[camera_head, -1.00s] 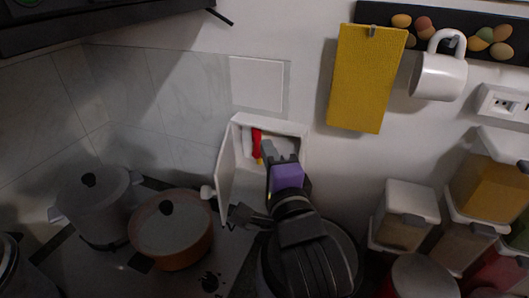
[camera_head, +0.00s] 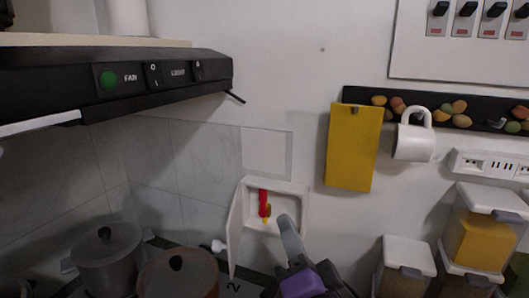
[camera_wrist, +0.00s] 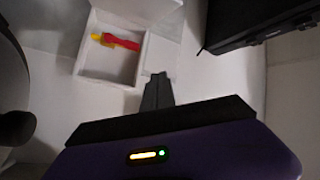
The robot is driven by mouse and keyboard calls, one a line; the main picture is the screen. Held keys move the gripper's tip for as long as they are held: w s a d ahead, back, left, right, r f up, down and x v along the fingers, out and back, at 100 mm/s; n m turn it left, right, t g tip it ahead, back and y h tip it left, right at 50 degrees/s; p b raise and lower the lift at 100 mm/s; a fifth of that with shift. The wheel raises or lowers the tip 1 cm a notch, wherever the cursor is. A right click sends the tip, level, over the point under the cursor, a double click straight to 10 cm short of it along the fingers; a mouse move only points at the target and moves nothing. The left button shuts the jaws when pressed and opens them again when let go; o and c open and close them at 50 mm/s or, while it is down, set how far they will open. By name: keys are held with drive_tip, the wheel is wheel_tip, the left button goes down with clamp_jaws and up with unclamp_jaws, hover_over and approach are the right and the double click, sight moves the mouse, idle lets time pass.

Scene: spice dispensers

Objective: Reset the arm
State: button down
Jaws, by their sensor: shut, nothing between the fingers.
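My gripper (camera_head: 288,238) is in front of the lower right of an open white wall box, its purple-marked body at the bottom of the head view. In the wrist view the gripper fingers (camera_wrist: 157,92) are together with nothing between them. The box (camera_head: 301,211) has its door (camera_head: 236,228) swung out to the left. Inside it is a red and yellow item (camera_head: 264,204), which also shows in the wrist view (camera_wrist: 120,41). The gripper is apart from that item.
A grey pot (camera_head: 108,262) and an orange pot (camera_head: 180,276) stand at the lower left under a black hood (camera_head: 120,84). A yellow cloth (camera_head: 353,150) and white mug (camera_head: 413,143) hang on the wall. Spice dispensers (camera_head: 478,240) stand at the right.

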drive_tip(key=s+d+f+n+g+h, duration=0.1)
drive_tip(key=s+d+f, duration=0.4)
drive_tip(key=s, duration=0.8)
drive_tip(key=s+d+f+n+g+h, duration=0.2)
drive_tip(key=s+d+f+n, duration=0.2)
drive_tip(key=s+f, duration=0.6)
drive_tip(key=s+d+f+n+g+h, duration=0.2)
drive_tip(key=s+d+f, duration=0.4)
drive_tip(key=s, duration=1)
drive_tip(key=shift+d+f+n, duration=0.35)
drive_tip(key=shift+f+n, duration=0.3)
drive_tip(key=shift+n, duration=0.05)
drive_tip(key=shift+a, duration=0.1)
